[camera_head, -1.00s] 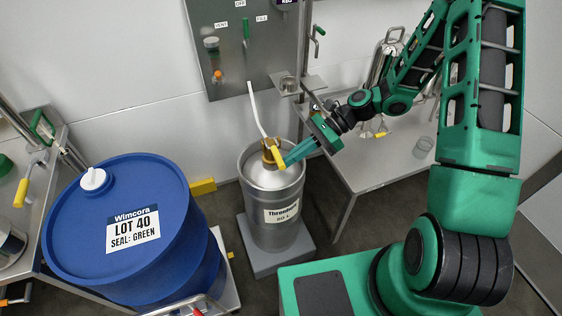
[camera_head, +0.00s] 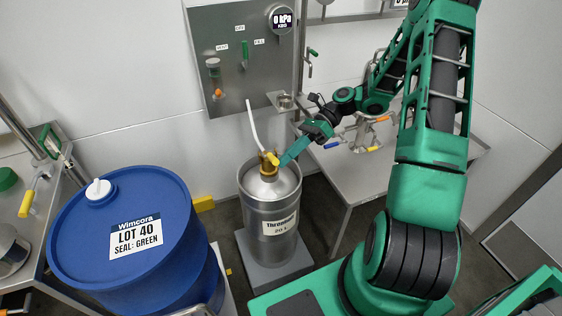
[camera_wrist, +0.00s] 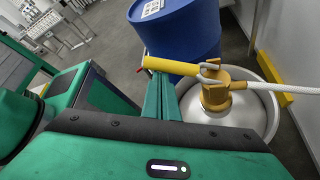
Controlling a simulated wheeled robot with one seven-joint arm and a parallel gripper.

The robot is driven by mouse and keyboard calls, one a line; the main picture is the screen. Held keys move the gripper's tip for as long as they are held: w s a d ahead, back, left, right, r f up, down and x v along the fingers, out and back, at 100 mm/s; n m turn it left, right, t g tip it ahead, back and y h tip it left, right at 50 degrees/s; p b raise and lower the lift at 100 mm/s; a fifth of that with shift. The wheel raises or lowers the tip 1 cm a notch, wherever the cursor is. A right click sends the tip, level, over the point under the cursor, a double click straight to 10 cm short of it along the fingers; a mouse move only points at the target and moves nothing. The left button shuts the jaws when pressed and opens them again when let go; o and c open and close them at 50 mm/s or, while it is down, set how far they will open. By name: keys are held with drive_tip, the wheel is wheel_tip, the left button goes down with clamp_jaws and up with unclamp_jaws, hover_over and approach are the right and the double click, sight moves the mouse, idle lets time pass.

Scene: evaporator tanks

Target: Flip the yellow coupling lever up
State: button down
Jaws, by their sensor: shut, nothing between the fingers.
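The yellow coupling lever (camera_head: 273,158) is on the brass-coloured coupling (camera_head: 267,167) on top of the steel keg (camera_head: 270,212). In the wrist view the lever (camera_wrist: 172,66) sticks out sideways from the coupling (camera_wrist: 217,92), toward the left. My gripper (camera_head: 284,163) is shut and empty, with its fingertips close beside the lever. In the wrist view my gripper's fingertips (camera_wrist: 161,80) are just below the lever and partly overlap it; I cannot tell whether they touch. A white hose (camera_head: 252,120) rises from the coupling.
A blue drum (camera_head: 85,255) stands left of the keg. A steel table (camera_head: 350,190) with tubing and fittings is at the right. A wall panel (camera_head: 225,80) with valves and a small shelf (camera_head: 284,101) is behind. The keg stands on a grey block (camera_head: 262,276).

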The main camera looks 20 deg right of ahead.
idle(0.8)
drive_tip(key=d+r, duration=0.1)
drive_tip(key=d, duration=0.8)
drive_tip(key=shift+d, duration=0.25)
idle(0.4)
drive_tip(key=s+d+r+n+t+h, duration=0.1)
drive_tip(key=s+r+n+h, duration=0.5)
drive_tip(key=s, duration=0.6)
drive_tip(key=s+d+r+n+t+h, duration=0.1)
drive_tip(key=s+d+r+n+h, duration=0.2)
drive_tip(key=s, duration=1)
wheel_tip(320, 180, up, 6)
drive_tip(key=n+h, duration=0.3)
drive_tip(key=n, duration=0.4)
drive_tip(key=shift+s+f+t, duration=0.25)
drive_tip(key=shift+t, duration=0.15)
